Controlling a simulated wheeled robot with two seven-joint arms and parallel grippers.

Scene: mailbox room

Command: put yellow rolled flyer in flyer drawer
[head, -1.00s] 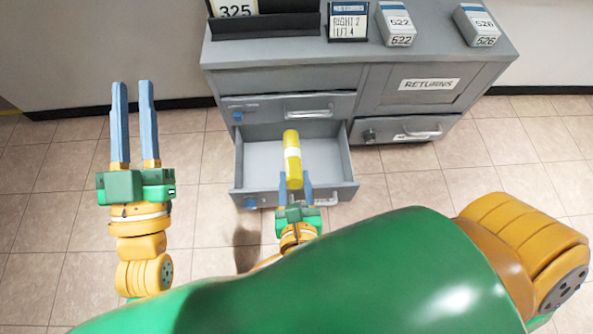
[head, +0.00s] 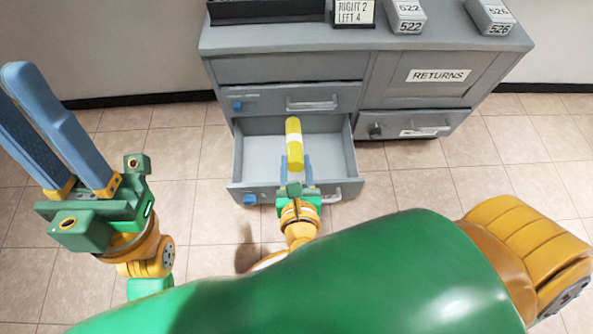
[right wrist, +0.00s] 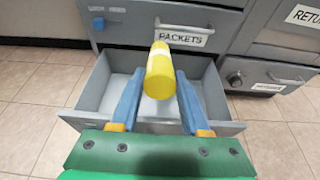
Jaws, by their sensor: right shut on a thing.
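The yellow rolled flyer (head: 293,135) has a pale band around its middle. My right gripper (head: 294,163) is shut on its near end; the far end sticks out past the fingertips. It also shows between the blue fingers in the right wrist view (right wrist: 160,82). The grey drawer (head: 337,160) is pulled out and looks empty, and the flyer is held over it. The drawer's front is partly hidden by my gripper, so its label is unreadable. My left gripper (head: 35,120) is at the left over the floor, open and empty.
Above the open drawer is a shut drawer labelled PACKETS (right wrist: 180,35). To the right are a RETURNS panel (head: 439,75) and another shut drawer (head: 400,125). A sign and numbered boxes (head: 407,15) stand on the cabinet top. Tiled floor on the left is clear.

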